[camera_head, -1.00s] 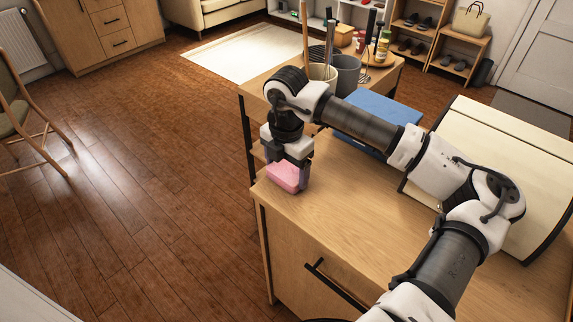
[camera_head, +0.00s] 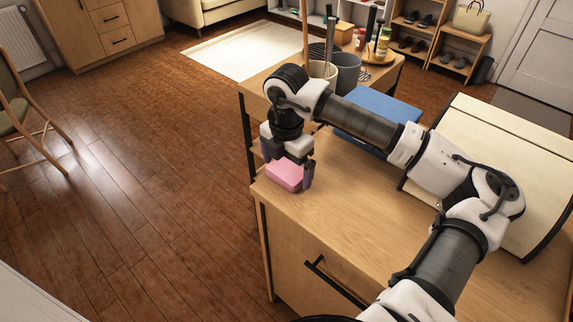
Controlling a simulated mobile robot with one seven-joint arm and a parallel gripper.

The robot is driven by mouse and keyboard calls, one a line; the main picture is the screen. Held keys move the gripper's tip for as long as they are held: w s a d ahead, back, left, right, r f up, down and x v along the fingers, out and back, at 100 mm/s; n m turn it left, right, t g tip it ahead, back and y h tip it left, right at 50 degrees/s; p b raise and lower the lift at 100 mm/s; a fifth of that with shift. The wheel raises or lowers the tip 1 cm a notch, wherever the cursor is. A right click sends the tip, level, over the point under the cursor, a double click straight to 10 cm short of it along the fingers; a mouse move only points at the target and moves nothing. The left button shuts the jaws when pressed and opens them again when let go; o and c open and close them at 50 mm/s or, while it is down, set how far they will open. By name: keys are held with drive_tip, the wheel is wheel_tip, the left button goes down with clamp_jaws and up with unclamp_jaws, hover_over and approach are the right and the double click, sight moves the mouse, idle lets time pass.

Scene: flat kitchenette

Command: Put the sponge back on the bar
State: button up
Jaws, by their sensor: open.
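The pink sponge (camera_head: 284,175) lies on the near left corner of the wooden counter, which I take to be the bar (camera_head: 345,222). My gripper (camera_head: 288,172) points down over the sponge, with its fingers apart. One dark finger shows at the sponge's right side, and the other shows at its upper left. I cannot tell whether the fingers touch the sponge. The gripper body hides the far edge of the sponge.
A cream box-like piece (camera_head: 505,165) stands on the counter at right. A blue flat item (camera_head: 378,108) lies behind my arm. Utensil holders (camera_head: 346,72) stand farther back. The counter's left edge is close to the sponge, with open floor (camera_head: 150,190) beyond.

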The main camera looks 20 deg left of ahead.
sight(286, 170)
wheel_tip(286, 170, up, 12)
drive_tip(key=b, duration=0.2)
